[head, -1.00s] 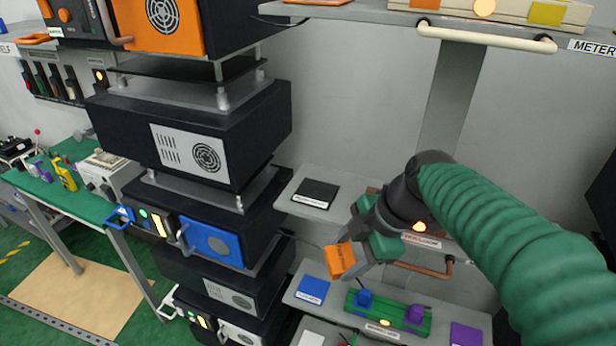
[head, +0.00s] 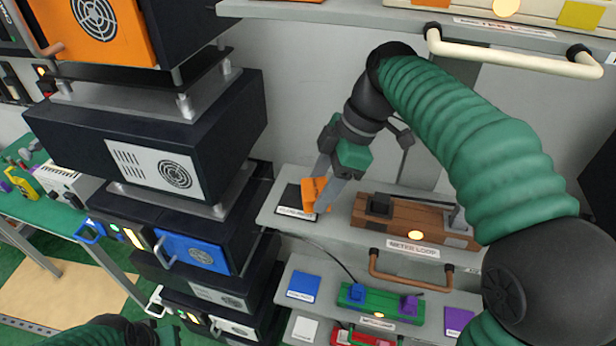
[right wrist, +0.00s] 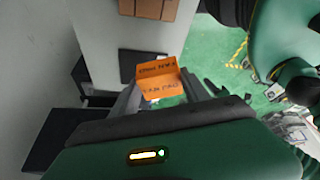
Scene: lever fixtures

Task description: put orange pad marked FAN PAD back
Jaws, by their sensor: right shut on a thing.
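The orange pad (head: 313,193) is tilted and held between the fingers of my right gripper (head: 322,184). In the right wrist view the orange pad (right wrist: 158,80) shows two lines of dark lettering, too small to read surely, between the fingertips. Below and beside it in the head view is a flat black square with a white label (head: 290,201), on the left end of the grey shelf (head: 345,232). The pad overlaps the square's right part; whether it touches the square cannot be told. My left gripper is not in view.
A brown block fixture (head: 400,215) with a black knob stands right of the pad, above a copper-coloured handle (head: 410,278). A lower shelf holds a blue pad (head: 303,286), a green fixture (head: 380,304) and a purple pad (head: 457,321). The dark equipment stack (head: 150,140) stands left.

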